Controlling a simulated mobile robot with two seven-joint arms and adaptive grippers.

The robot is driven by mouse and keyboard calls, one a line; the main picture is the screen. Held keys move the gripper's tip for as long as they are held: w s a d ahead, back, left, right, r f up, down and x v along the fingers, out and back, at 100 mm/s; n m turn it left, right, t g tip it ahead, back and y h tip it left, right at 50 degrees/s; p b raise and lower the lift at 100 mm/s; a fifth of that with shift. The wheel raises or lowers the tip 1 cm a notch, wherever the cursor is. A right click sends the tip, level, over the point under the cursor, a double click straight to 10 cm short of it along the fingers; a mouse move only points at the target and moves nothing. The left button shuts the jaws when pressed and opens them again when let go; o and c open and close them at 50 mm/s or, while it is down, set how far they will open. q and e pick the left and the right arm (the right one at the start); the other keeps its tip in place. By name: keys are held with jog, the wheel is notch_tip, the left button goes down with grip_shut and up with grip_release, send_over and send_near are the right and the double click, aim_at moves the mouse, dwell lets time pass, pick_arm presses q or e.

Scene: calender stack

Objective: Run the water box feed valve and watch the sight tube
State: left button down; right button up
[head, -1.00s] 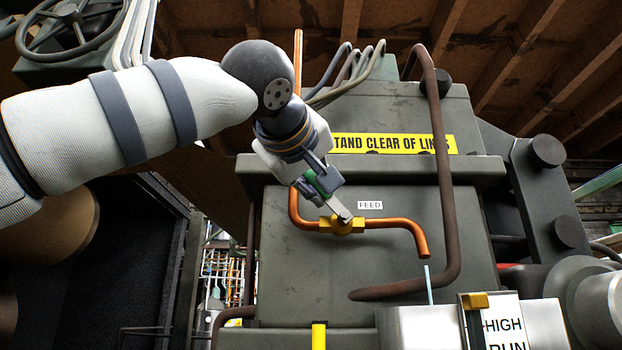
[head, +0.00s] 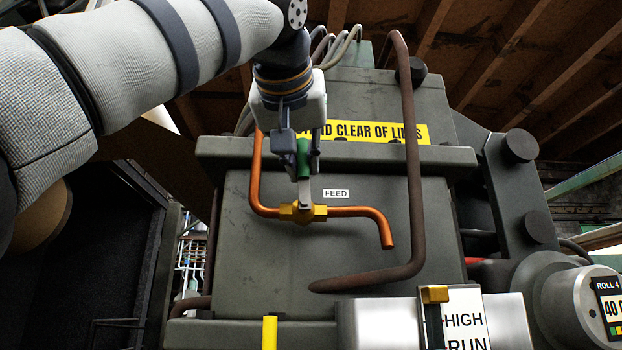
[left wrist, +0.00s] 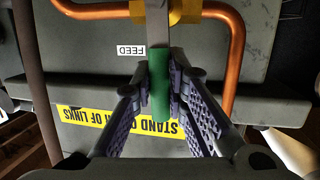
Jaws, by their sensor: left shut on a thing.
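The FEED valve has a brass body (head: 303,212) in the copper pipe (head: 350,211) on the front of the grey box (head: 240,265). Its metal lever (head: 306,190) points nearly straight up, across the pipe, and ends in a green grip (head: 304,160). My left gripper (head: 304,152) is shut on the green grip; the left wrist view shows the grip (left wrist: 160,88) between both fingers. No stream shows below the pipe's open end. A dark upright strip with a yellow cap (head: 434,294), perhaps the sight tube, stands beside the HIGH RUN sign (head: 465,325); its level cannot be read. My right gripper is out of view.
A brown bent pipe (head: 414,170) runs down the box front, right of the valve. A yellow "stand clear of links" label (head: 375,133) lies behind my gripper. A roller end (head: 575,305) is at the lower right.

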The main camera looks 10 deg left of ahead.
pick_arm(q)
jog(key=shift+d, duration=0.25)
dwell(0.3)
jog(key=c, duration=1.6)
grip_release()
jog(key=shift+d, duration=0.15)
jog(key=shift+s, duration=0.1)
jog(key=v, duration=1.1)
jog(key=shift+s+r, duration=0.2)
jog(key=shift+s, duration=0.15)
